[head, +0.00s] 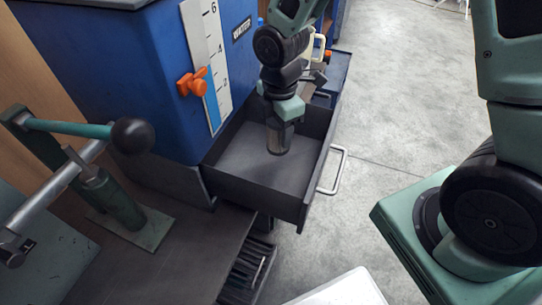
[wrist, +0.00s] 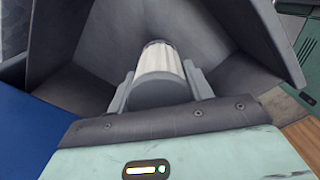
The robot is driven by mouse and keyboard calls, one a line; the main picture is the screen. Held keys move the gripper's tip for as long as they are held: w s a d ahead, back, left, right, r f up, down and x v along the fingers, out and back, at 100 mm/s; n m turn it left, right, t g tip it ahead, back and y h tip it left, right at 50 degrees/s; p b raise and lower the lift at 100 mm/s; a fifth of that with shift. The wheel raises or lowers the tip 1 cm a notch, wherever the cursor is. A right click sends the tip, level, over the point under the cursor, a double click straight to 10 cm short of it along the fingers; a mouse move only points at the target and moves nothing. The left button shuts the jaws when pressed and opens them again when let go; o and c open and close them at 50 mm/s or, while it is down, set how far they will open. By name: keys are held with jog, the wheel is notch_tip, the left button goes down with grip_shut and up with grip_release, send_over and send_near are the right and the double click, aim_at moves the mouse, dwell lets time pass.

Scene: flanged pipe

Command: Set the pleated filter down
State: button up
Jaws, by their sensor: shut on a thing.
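The pleated filter (wrist: 160,62) shows in the wrist view as a pale ribbed cylinder with a dark grey end cap nearest the camera. My gripper (wrist: 160,88) is shut on it, with one grey finger on each side. In the head view the filter (head: 279,140) hangs below my gripper (head: 281,122), upright, inside the open dark grey drawer (head: 316,182). Its lower end is at or close to the drawer floor; I cannot tell whether it touches. The drawer floor around it looks empty.
A blue water tank (head: 150,75) with a level gauge (head: 207,65) and orange valve (head: 193,82) stands left of the drawer. A green lever press (head: 115,200) stands on the bench at left. The drawer's handle (head: 336,170) juts right over open floor.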

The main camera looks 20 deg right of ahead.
jog(key=shift+f+b, duration=0.45)
jog(key=shift+f, duration=3.4)
jog(key=shift+f, duration=0.1)
jog(key=o, duration=1.1)
notch_tip(320, 180, up, 12)
jog(key=shift+p, duration=0.9)
jog(key=s+a+r+m, duration=0.3)
jog(key=s+m, duration=0.3)
jog(key=s, duration=0.3)
jog(key=s+a+r+m, duration=0.3)
jog(key=s+r+m, duration=0.2)
jog(key=s, duration=0.4)
jog(key=shift+s+r+m+y, duration=0.25)
jog(key=shift+r+m+y, duration=0.05)
jog(key=shift+r+m, duration=0.15)
